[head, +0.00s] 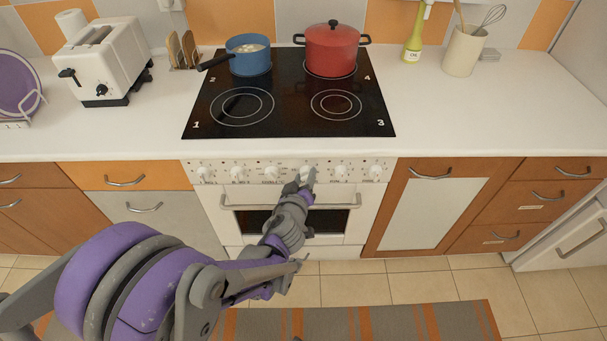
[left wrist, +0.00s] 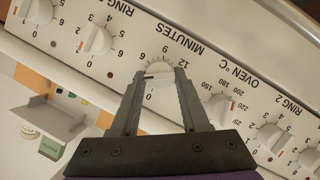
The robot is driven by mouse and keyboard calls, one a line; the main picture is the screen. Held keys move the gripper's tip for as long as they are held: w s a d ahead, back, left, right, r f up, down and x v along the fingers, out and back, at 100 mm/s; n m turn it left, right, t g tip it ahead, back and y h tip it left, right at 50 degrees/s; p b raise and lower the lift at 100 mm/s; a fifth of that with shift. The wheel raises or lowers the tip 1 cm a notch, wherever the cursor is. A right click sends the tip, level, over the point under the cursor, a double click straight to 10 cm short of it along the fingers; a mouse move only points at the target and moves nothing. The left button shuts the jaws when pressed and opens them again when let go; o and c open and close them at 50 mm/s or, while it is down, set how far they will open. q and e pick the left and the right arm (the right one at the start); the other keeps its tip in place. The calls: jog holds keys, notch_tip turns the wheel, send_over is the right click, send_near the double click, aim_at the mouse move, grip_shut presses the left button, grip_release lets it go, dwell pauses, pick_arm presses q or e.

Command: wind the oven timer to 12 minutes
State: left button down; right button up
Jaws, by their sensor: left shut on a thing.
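The oven timer is the white knob (left wrist: 159,82) under the upside-down word MINUTES in the left wrist view, with printed numbers including 0, 6, 9 and 12 around it. My left gripper (left wrist: 163,72) has one finger on each side of this knob and is shut on it. A dark mark shows on the knob near the left finger; its exact reading is hard to tell. In the head view my left gripper (head: 301,183) reaches the control panel (head: 223,171) of the oven and hides part of the timer. My right gripper is not in view.
An oven temperature knob (left wrist: 220,109) and ring knobs, such as this one (left wrist: 97,40), flank the timer closely. The oven handle (head: 240,207) runs below the panel. A blue pot (head: 249,61) and a red pot (head: 331,52) stand on the hob above.

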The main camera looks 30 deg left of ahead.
pick_arm(q)
jog(key=shift+w+d+r+m+g+y+p, duration=0.15)
jog(key=shift+m+g+y+p, duration=0.3)
jog(key=shift+m, duration=0.55)
jog(key=shift+w+d+f+m+t+y+b, duration=0.1)
jog(key=shift+f+m+y+b, duration=0.15)
jog(key=shift+m+y+b, duration=2.55)
jog(key=shift+w+d+f+m+t+y+b, duration=0.25)
jog(key=shift+m+y+b, duration=0.5)
jog(key=shift+m, duration=4.2)
jog(key=shift+s+f+m+y+b, duration=0.25)
jog(key=shift+m+y+b, duration=1.5)
jog(key=shift+m, duration=2.1)
jog(key=shift+w, duration=0.1)
jog(key=shift+c, duration=1.9)
grip_release()
